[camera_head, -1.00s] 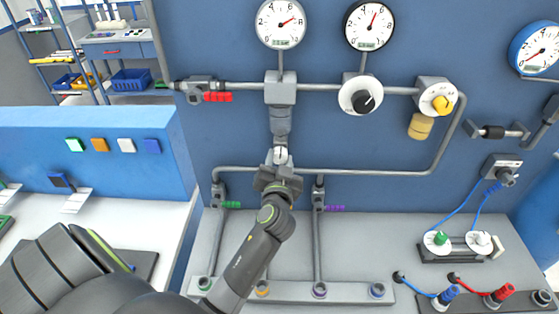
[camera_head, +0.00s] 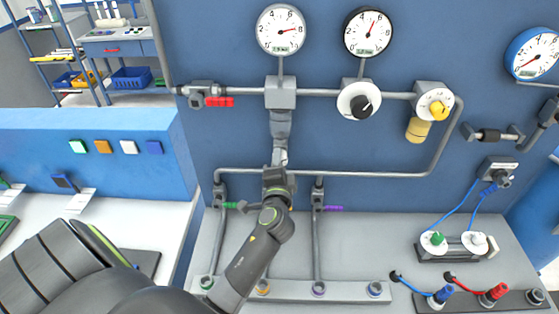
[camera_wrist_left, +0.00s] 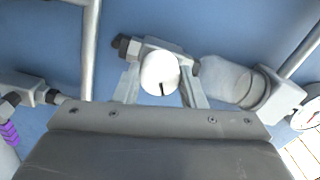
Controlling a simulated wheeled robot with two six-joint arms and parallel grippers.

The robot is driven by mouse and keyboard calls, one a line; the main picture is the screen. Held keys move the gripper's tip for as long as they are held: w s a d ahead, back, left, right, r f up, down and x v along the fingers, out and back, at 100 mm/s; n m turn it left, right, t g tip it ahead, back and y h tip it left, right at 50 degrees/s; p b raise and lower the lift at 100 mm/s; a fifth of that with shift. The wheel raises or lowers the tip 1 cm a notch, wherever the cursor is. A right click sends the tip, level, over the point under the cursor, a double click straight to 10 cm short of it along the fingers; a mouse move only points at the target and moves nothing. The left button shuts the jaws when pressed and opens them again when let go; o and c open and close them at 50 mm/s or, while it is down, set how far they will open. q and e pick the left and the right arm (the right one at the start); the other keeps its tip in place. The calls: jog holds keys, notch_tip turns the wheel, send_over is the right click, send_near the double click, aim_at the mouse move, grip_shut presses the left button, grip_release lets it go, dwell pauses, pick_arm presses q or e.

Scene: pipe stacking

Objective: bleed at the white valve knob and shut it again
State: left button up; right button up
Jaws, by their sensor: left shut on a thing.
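The white valve knob (camera_wrist_left: 160,73) is round with a dark slot, and sits on a small grey fitting (camera_wrist_left: 150,45) on the blue wall. In the head view the knob (camera_head: 280,157) is small and partly covered, below the vertical grey body under the left gauge. My left gripper (camera_wrist_left: 160,92) is shut on the knob, with one finger on each side. It reaches up from below in the head view (camera_head: 279,166). The left white gauge (camera_head: 281,30) above has its needle pointing right. My right gripper is not in view.
A red-handled valve (camera_head: 219,102), a black knob (camera_head: 362,106) and a yellow knob (camera_head: 438,107) sit along the upper pipe. Green (camera_head: 234,205) and purple (camera_head: 333,209) valve handles flank my left arm. The grey bench right of it is mostly clear up to the cables.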

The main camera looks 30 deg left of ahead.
pick_arm(q)
jog(key=m+p, duration=0.2)
jog(key=m, duration=0.3)
jog(key=shift+m, duration=0.4)
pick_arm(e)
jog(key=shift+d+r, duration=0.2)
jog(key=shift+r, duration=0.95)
pick_arm(q)
jog(key=o, duration=1)
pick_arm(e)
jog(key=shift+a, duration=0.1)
pick_arm(q)
jog(key=shift+f, duration=0.1)
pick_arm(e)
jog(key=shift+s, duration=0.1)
